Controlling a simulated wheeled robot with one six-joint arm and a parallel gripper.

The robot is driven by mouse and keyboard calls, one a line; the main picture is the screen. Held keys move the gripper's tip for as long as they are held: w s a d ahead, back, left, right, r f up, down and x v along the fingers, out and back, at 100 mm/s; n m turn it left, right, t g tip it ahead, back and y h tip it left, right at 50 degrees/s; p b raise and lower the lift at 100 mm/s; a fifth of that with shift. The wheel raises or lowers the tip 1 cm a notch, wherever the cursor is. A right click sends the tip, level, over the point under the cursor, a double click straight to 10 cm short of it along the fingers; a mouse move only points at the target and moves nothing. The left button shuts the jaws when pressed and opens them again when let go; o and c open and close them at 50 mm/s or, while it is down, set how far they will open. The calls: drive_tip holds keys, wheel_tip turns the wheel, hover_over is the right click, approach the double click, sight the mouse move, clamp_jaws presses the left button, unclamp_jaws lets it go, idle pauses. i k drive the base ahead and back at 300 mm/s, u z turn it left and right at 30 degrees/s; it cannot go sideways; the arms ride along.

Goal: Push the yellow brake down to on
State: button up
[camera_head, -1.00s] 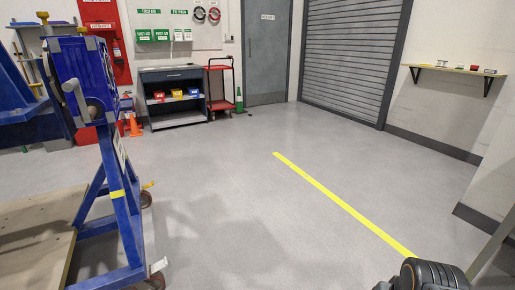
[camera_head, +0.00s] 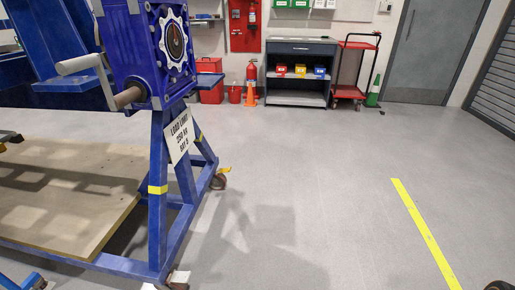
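The blue rotary jig (camera_head: 158,200) stands at the left on casters. A small yellow lever (camera_head: 223,170), which looks like the yellow brake, sits at the caster (camera_head: 218,182) on the far right leg. It is too small to tell whether it is up or down. The nearer caster (camera_head: 178,279) is at the bottom edge, with a pale plate beside it. My gripper is not in view.
Open grey floor (camera_head: 310,200) with a yellow line (camera_head: 425,230) lies to the right. A workbench (camera_head: 300,48) and red cart (camera_head: 347,92) stand behind.

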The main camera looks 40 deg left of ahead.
sight(224, 170)
drive_tip(key=u, duration=0.4)
drive_tip(key=i, duration=2.35)
drive_tip(key=u, duration=1.4)
drive_tip(key=i, duration=1.25)
drive_tip(key=u, duration=1.7)
drive_tip(key=i, duration=0.5)
drive_tip(key=u, duration=0.25)
